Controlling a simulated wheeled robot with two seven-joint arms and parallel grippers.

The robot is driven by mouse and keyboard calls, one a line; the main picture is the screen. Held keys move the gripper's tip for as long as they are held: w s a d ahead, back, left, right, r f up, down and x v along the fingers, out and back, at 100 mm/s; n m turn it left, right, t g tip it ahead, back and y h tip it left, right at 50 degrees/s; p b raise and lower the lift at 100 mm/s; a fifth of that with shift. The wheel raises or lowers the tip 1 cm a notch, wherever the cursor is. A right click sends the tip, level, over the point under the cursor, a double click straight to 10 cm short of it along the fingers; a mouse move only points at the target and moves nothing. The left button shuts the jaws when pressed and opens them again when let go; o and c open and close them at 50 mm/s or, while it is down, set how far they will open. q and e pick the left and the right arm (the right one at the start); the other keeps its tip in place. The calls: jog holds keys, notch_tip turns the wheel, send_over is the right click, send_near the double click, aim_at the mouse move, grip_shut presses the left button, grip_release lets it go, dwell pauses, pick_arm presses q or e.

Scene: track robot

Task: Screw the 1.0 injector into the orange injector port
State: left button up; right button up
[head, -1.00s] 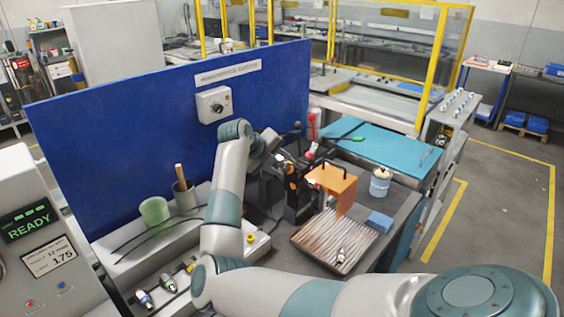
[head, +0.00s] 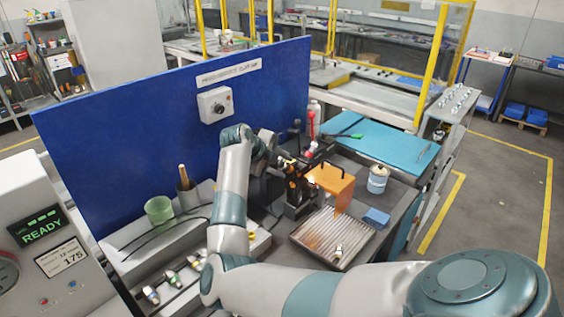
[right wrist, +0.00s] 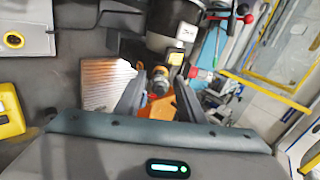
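An orange block (head: 332,180), seemingly the orange port part, stands behind the ribbed tray in the head view. Orange also shows between my right fingers in the right wrist view (right wrist: 158,109). My right gripper (right wrist: 160,76) has one finger on either side of a dark, gold-ringed piece (right wrist: 160,86), possibly an injector. Whether the fingers touch it is unclear. In the head view the right gripper is mostly hidden beside a black fixture (head: 297,197). Several injector-like parts (head: 171,279) lie in a rack at lower left. Their size marks are unreadable. My left gripper is not in view.
The ribbed metal tray (head: 318,252) holds a small metallic part (head: 338,250). A white jar (head: 377,180) and a blue block (head: 376,217) stand at its right. A blue panel (head: 120,140) bounds the bench behind. A green cup (head: 159,210) stands at left.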

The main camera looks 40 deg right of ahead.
jog(key=shift+r+n, duration=0.1)
jog(key=shift+n, duration=0.5)
jog(key=n, duration=0.3)
jog(key=shift+n, duration=0.3)
jog(key=n, duration=0.3)
jog(key=shift+n, duration=0.3)
jog(key=n, duration=0.8)
jog(key=shift+c, duration=0.6)
